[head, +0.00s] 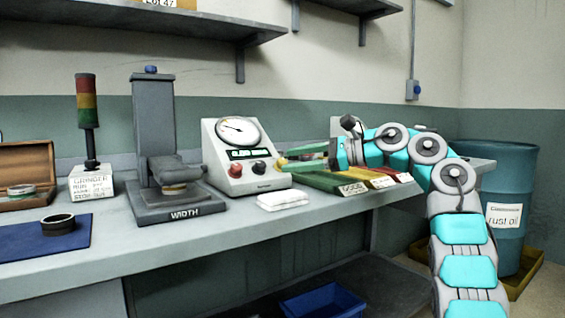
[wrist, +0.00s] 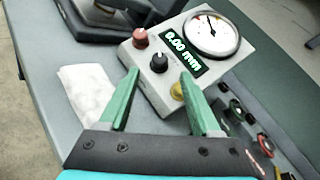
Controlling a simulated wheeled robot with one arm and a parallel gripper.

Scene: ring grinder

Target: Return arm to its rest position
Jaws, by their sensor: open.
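My arm reaches in from the right in the head view, bent over the coloured bins at the bench's right end. My gripper (head: 284,157) has green fingers that point left towards the gauge box (head: 226,177). In the wrist view my gripper (wrist: 160,74) is open, with its two fingers spread apart and nothing held between them. The gauge box (wrist: 160,92) lies beyond the fingers, and its display reads 0.00 mm. I cannot tell whether the fingers touch it.
A folded white cloth (head: 283,199) lies before the gauge box. The WIDTH stand (head: 155,140), signal lamp (head: 87,115) and blue mat (head: 30,239) with a dark ring (head: 58,224) are further left. A blue drum (head: 510,190) stands right of the bench. A shelf (head: 215,32) hangs above.

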